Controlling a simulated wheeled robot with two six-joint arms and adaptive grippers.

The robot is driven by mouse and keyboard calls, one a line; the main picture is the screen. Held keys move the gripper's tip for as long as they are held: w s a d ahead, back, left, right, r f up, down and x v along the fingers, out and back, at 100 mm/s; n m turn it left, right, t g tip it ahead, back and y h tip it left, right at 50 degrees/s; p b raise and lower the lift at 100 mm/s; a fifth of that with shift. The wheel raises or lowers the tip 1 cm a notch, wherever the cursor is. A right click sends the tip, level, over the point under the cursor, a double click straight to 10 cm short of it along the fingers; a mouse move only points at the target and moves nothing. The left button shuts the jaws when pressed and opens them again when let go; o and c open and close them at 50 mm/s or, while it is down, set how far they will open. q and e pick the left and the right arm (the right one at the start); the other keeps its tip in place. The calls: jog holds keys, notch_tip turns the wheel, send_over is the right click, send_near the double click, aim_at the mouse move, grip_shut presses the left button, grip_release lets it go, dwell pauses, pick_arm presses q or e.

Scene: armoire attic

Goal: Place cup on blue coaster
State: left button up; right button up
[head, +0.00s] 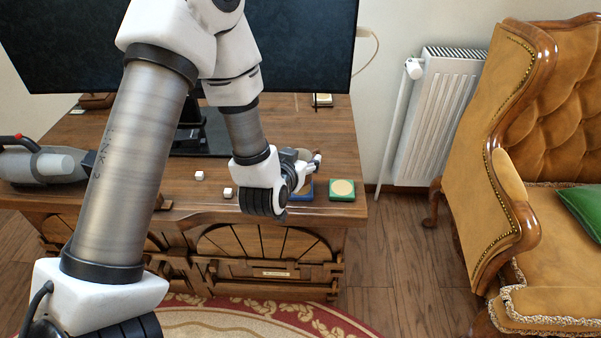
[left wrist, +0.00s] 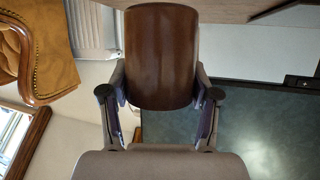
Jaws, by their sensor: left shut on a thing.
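A brown cup (left wrist: 162,58) fills the space between the two fingers of my left gripper (left wrist: 160,98) in the left wrist view. The fingers are shut on its sides. In the head view my left gripper (head: 306,172) is at the right end of the wooden desk, by the blue coaster (head: 306,195). The gripper and wrist cover part of this coaster and most or all of the cup. I cannot tell whether the cup touches the coaster. My right gripper is not in view.
Two small white cubes (head: 199,175) lie to the left. A large dark screen (head: 300,50) stands behind. A tufted armchair (head: 480,150) and a radiator (head: 445,115) are at right.

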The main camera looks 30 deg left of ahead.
pick_arm(q)
notch_tip(320, 180, down, 3)
jog(key=shift+w+d+r+b, duration=0.1)
jog(key=shift+r+b, duration=0.1)
jog(key=shift+b, duration=0.1)
jog(key=shift+r, duration=0.1)
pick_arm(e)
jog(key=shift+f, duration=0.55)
pick_arm(q)
jog(key=o, duration=1.3)
jog(key=shift+f, duration=0.2)
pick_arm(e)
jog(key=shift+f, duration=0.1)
pick_arm(q)
jog(key=shift+r, duration=0.15)
